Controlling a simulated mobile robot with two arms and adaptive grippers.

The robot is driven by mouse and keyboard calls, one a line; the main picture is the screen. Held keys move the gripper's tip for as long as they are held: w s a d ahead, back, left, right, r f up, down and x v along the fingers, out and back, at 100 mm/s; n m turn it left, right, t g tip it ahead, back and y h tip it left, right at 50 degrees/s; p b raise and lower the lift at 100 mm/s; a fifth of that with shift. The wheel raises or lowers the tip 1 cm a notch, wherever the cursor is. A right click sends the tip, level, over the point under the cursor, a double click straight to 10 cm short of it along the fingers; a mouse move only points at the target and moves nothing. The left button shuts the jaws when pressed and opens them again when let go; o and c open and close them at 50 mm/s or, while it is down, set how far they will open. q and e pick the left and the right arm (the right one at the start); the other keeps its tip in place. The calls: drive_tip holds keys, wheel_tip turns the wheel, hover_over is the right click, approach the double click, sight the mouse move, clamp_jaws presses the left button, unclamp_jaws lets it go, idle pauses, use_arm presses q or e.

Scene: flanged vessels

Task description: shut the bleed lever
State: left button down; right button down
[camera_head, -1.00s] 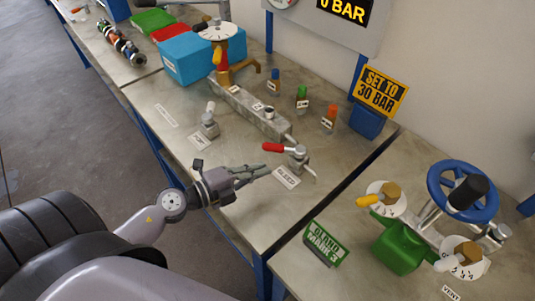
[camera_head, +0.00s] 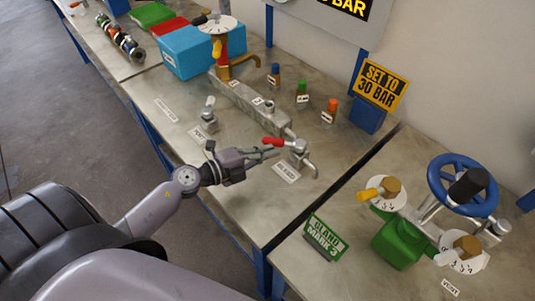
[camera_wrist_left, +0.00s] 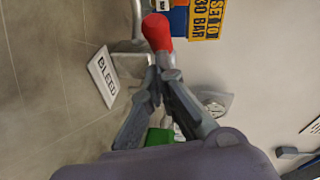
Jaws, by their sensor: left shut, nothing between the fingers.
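The bleed lever (camera_head: 273,141) has a red grip and sits on a small metal valve (camera_head: 299,152) at the end of the manifold block, behind the BLEED label (camera_head: 286,173). The red grip points left in the head view. My left gripper (camera_head: 278,152) is shut and empty, its fingertips just in front of the red grip. In the left wrist view the red lever grip (camera_wrist_left: 157,32) is right past the closed fingertips (camera_wrist_left: 160,72); I cannot tell whether they touch. The BLEED label (camera_wrist_left: 103,76) shows to the left. My right gripper is not in view.
The metal manifold block (camera_head: 248,103) runs back to a brass tap (camera_head: 222,68). A small vent valve (camera_head: 208,116) stands left of it. Blue, green and orange capped fittings stand behind. A green sign (camera_head: 325,238) and a blue handwheel (camera_head: 463,188) are at the right.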

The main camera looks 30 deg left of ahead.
sight(266, 137)
use_arm(q)
drive_tip(key=shift+w+a+m+g+h+b, duration=0.3)
drive_tip(key=shift+a+m+h+b, duration=0.15)
drive_tip(key=shift+h+b, duration=0.2)
drive_tip(key=w+m+g+h+b, duration=0.1)
drive_tip(key=b, duration=0.1)
drive_tip(key=w+a+m+g+h+b, duration=0.1)
drive_tip(key=b, duration=0.1)
drive_tip(key=m+g+h+b, duration=0.1)
drive_tip(key=m+b, duration=0.1)
drive_tip(key=b, duration=0.1)
drive_tip(key=shift+w+a+f+h, duration=0.3)
drive_tip(key=shift+w+a+h, duration=0.05)
drive_tip(key=shift+w+a, duration=0.05)
drive_tip(key=shift+w+a+r+m+g+h+b, duration=0.15)
drive_tip(key=shift+w+m+g+h+b, duration=0.4)
drive_tip(key=shift+g, duration=0.35)
drive_tip(key=shift+w+r+b, duration=0.15)
drive_tip(key=shift+w+b, duration=0.1)
drive_tip(key=shift+b, duration=0.05)
drive_tip(key=shift+w+a, duration=0.1)
drive_tip(key=shift+w, duration=0.05)
